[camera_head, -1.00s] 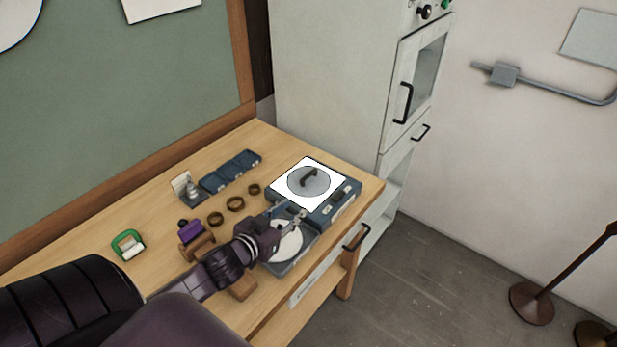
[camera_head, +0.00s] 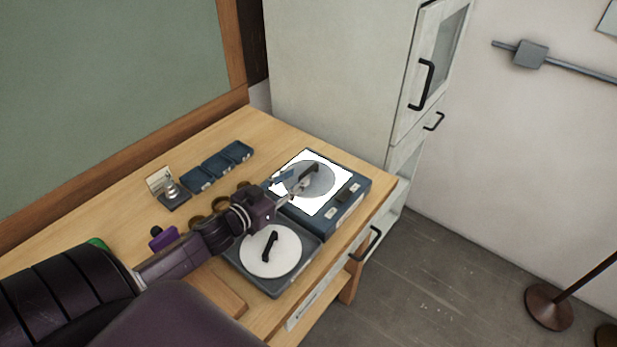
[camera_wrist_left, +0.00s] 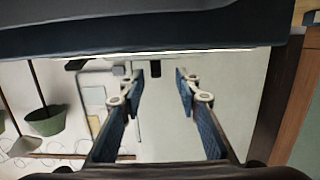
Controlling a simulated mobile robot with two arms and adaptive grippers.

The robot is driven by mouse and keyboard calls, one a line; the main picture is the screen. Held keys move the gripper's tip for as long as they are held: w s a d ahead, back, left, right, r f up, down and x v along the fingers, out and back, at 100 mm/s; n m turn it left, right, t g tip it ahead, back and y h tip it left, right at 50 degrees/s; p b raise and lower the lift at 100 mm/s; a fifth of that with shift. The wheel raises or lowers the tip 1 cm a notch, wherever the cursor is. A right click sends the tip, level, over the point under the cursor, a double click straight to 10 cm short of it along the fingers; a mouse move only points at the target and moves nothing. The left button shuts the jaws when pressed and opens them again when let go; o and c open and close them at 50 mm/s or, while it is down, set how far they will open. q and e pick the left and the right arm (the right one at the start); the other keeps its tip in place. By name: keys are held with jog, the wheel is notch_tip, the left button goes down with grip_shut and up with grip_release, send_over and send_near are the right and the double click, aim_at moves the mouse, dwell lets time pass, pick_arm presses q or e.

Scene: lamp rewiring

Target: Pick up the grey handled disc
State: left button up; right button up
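The grey disc (camera_head: 322,187) lies flat on the bright white panel of a blue box (camera_head: 350,207). Its black upright handle (camera_head: 309,173) stands near its middle. My left gripper (camera_head: 294,182) is open and empty over the left part of the panel, its fingers pointing toward the handle and partly covering the disc. In the left wrist view, the two fingers (camera_wrist_left: 158,82) are spread apart, and a small dark piece, probably the handle, shows beyond and between the tips. I cannot tell whether the fingers touch anything. My right gripper is not in view.
A white disc with a black handle (camera_head: 270,252) sits on a dark tray in front of the box. Blue bins (camera_head: 217,167), a small metal piece on a stand (camera_head: 172,188), brown rings and a purple block (camera_head: 162,237) lie left. A tall cabinet (camera_head: 335,75) stands behind.

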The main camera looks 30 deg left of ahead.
aim_at(305, 173)
pick_arm(q)
jog(key=shift+w+d+r+p, duration=0.1)
jog(key=shift+w+d+p, duration=0.05)
jog(key=shift+w, duration=0.25)
jog(key=shift+w+d+r+p, duration=0.1)
jog(key=shift+w+p, duration=0.05)
jog(key=shift+w, duration=0.2)
jog(key=w, duration=0.1)
jog(key=w+f+p, duration=0.1)
jog(key=w, duration=0.1)
jog(key=shift+w+d, duration=0.15)
jog(key=shift+w+d+f, duration=0.15)
jog(key=shift+w, duration=0.35)
jog(key=shift+c, duration=0.2)
grip_shut()
